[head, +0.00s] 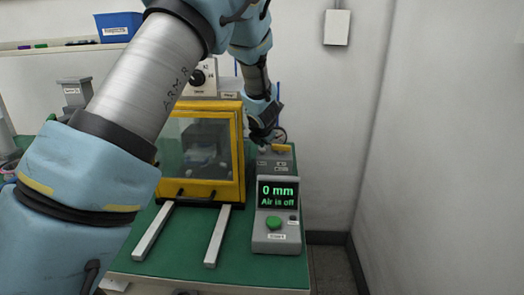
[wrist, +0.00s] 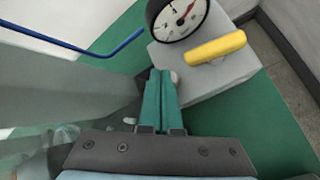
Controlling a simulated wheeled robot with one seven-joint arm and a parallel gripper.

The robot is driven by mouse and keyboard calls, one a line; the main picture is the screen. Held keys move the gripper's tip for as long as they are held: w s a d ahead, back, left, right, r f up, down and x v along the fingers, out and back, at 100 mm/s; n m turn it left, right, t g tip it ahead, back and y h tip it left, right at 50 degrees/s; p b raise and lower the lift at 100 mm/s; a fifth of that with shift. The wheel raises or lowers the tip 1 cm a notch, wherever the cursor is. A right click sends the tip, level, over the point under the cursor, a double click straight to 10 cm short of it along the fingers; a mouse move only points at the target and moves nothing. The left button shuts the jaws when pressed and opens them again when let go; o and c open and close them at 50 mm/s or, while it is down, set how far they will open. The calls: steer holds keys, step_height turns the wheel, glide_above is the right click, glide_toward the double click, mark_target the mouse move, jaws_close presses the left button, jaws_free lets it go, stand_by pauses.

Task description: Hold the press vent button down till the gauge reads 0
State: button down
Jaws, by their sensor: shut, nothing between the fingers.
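My gripper (wrist: 162,73) is shut and empty, its two green fingers side by side. Its tips are at the near left edge of a grey box (wrist: 222,68). A small pale round thing (wrist: 174,76) shows just beside the tips, partly hidden; it may be the vent button, and I cannot tell whether the tips touch or press it. The round gauge (wrist: 182,14) has a white face and stands at the box's far side, cut by the frame's top edge. Its reading is too small to tell. In the head view the gauge (head: 280,135) shows edge-on behind the box.
A yellow lever (wrist: 216,48) lies across the box top. A display unit (head: 277,205) reads "0 mm, Air is off" and has a green button (head: 274,223). A yellow-framed cabinet (head: 201,185) stands left of it. A blue rod (wrist: 90,47) crosses the wrist view's upper left.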

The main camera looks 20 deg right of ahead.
mark_target(261, 152)
steer(key=shift+f+b, duration=0.45)
steer(key=shift+f, duration=0.1)
stand_by(1.3)
steer(key=shift+r, duration=0.1)
stand_by(0.7)
steer(key=shift+r+p, duration=0.85)
steer(key=shift+p, duration=0.1)
steer(key=shift+r, duration=0.1)
step_height(261, 152, up, 5)
steer(key=p, duration=0.5)
